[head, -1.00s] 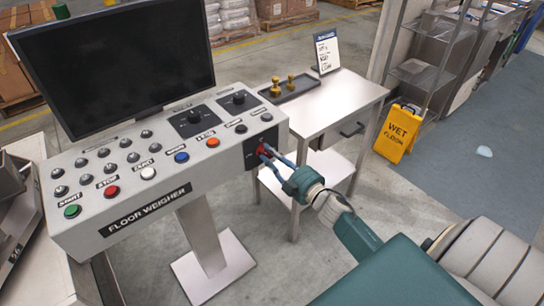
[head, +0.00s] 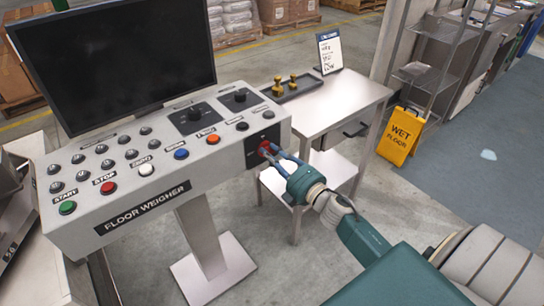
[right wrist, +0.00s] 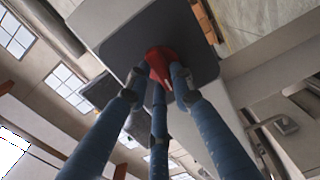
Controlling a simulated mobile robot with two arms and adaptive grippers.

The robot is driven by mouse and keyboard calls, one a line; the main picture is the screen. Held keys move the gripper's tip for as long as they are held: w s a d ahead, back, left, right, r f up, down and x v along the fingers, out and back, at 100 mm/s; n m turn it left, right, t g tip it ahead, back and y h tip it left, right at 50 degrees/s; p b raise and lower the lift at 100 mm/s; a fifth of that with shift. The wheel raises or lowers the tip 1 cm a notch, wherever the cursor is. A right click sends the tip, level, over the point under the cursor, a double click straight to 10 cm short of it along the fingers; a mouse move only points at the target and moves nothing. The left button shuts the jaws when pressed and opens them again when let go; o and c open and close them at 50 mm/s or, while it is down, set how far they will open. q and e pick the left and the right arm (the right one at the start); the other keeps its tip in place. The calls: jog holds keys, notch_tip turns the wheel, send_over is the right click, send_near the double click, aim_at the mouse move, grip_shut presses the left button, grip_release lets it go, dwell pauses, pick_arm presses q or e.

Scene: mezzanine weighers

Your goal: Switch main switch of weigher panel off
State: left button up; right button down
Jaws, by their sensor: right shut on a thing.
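The weigher panel (head: 147,204) is a pale grey console labelled FLOOR WEIGHER, with rows of knobs and buttons under a dark screen. Its main switch (head: 264,148) is a red handle on a dark plate at the console's right end. My right gripper (head: 270,152) reaches in from the right and is shut on this switch. In the right wrist view, the blue fingers close around the red handle (right wrist: 160,62) against the dark plate (right wrist: 190,35). The fingers hide part of the handle, and I cannot tell its exact angle. My left gripper is not in view.
A steel side table (head: 335,100) with a dark tray (head: 312,89), brass weights and a sign stands behind my right gripper. A yellow wet floor sign (head: 401,136) stands at the right. The grey floor between them is open.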

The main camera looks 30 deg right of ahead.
jog(key=shift+f+n, duration=0.1)
jog(key=shift+n, duration=0.6)
jog(key=c, duration=1.5)
grip_release()
jog(key=s, duration=1.2)
jog(key=shift+d, duration=0.4)
jog(key=s+a+f+m+g+h, duration=0.1)
jog(key=s+f+m+g, duration=0.35)
jog(key=f, duration=1.15)
jog(key=s+f+m+g+h, duration=0.25)
jog(key=s+f+m, duration=0.3)
jog(key=f, duration=1.05)
jog(key=s+a+f+m+g+y, duration=0.2)
jog(key=s+a+f+m+g, duration=0.3)
jog(key=s+f, duration=0.75)
jog(key=s+a+f+g, duration=0.1)
jog(key=s+a+f, duration=0.1)
jog(key=s, duration=0.4)
jog(key=s+a+f+m+g, duration=0.1)
jog(key=s+a+f+g, duration=0.1)
jog(key=s+f, duration=0.3)
jog(key=s+a+f+g, duration=0.2)
jog(key=s+a+f, duration=0.1)
jog(key=s, duration=0.3)
jog(key=shift+s+a+f+m, duration=0.2)
jog(key=shift+s+a+m, duration=0.2)
jog(key=shift+a, duration=0.3)
